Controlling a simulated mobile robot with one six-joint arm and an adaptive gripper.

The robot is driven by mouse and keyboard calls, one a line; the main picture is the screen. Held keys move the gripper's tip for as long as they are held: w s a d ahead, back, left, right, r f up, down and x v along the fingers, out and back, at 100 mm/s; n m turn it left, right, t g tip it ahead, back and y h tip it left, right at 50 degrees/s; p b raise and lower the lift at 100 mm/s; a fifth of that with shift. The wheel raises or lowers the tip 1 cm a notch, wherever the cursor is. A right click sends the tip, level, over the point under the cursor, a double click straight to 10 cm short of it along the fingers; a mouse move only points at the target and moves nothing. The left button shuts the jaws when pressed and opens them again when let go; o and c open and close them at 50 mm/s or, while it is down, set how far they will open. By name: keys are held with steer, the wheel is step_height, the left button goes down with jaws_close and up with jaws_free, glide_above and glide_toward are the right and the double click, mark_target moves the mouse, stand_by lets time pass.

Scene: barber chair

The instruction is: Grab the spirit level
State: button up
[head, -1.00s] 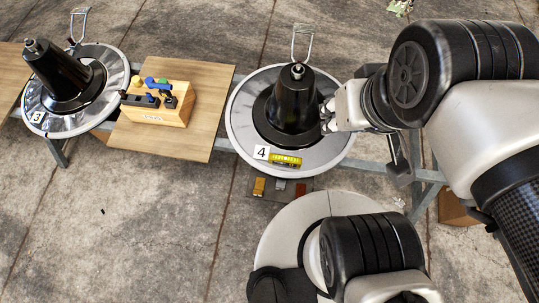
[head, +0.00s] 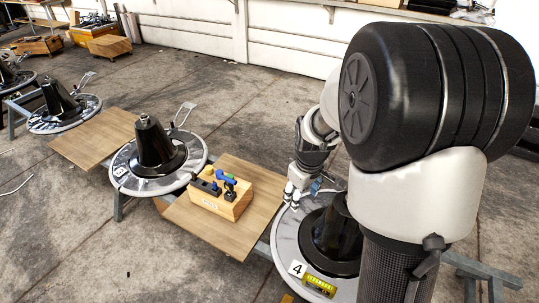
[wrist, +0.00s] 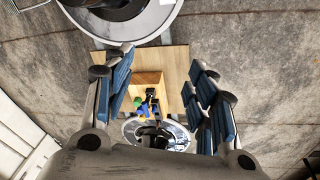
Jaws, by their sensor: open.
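The yellow spirit level (head: 321,286) lies on the grey rim of the round base marked 4 (head: 286,238), beside the white number card (head: 297,269), near the lower edge of the head view. My gripper (head: 291,196) is above the far left part of that base, apart from the level. In the wrist view my gripper (wrist: 164,88) is open, with its blue-padded fingers wide apart and nothing between them close by. The spirit level does not show in the wrist view.
A wooden block with blue, green and black tools (head: 221,196) stands on a wooden board (head: 243,172) left of the base. A black cone (head: 330,232) rises from base 4, partly hidden by my arm. Another base with a cone (head: 158,150) stands farther left.

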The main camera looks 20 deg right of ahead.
steer(key=w+d+f+n, duration=0.15)
steer(key=d+f, duration=0.35)
steer(key=f, duration=0.5)
steer(key=n+g+b, duration=0.2)
steer(key=n+b, duration=0.1)
glide_above(320, 283)
steer(key=shift+m+y, duration=0.25)
steer(key=shift+y, duration=0.15)
steer(key=f, duration=4)
steer(key=shift+w+d+f, duration=0.15)
steer(key=shift+w+f, duration=0.1)
steer(key=shift+f, duration=0.05)
steer(key=shift+s+f+b, duration=0.2)
steer(key=shift+f+b, duration=1.45)
steer(key=shift+f, duration=1.45)
steer(key=shift+r, duration=0.1)
steer(key=shift+c, duration=0.6)
jaws_close()
steer(key=shift+r, duration=0.1)
